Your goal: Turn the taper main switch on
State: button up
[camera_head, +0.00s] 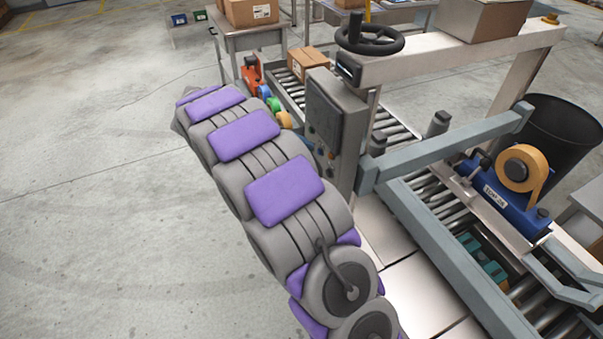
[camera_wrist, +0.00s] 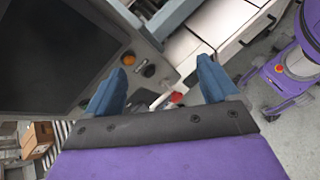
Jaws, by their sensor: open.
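The taper's grey control box (camera_head: 352,150) stands beside the roller conveyor in the head view, with a dark screen (camera_head: 322,112) and small buttons below it. In the wrist view, the dark screen (camera_wrist: 55,50) fills the left side, and an orange round control (camera_wrist: 148,70) sits on the panel. A small red and white part (camera_wrist: 176,98) shows between my fingers; I cannot tell whether it is the main switch. My gripper (camera_wrist: 163,66) is open, its blue fingers apart with nothing held, close to the panel.
A grey beam (camera_head: 445,150) crosses the taper at the box. A blue tape head (camera_head: 500,200) with a tan tape roll and a black bin (camera_head: 565,125) are at the right. A handwheel (camera_head: 370,40) is above. Open floor (camera_head: 90,200) lies left.

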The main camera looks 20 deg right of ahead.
jog(key=w+a+f+n+t+h+b, duration=0.15)
jog(key=w+a+f+n+h, duration=0.3)
jog(key=w+f, duration=0.7)
jog(key=w+a+f+n+t+h, duration=0.25)
jog(key=a+f, duration=0.35)
jog(key=f, duration=0.5)
jog(key=d+b, duration=0.2)
jog(key=d, duration=1.5)
jog(key=shift+w+r+n+b, duration=0.15)
jog(key=shift+w+n+b, duration=0.25)
jog(key=shift+w, duration=0.05)
jog(key=shift+c, duration=0.5)
jog(key=c, duration=1)
jog(key=shift+o, duration=0.2)
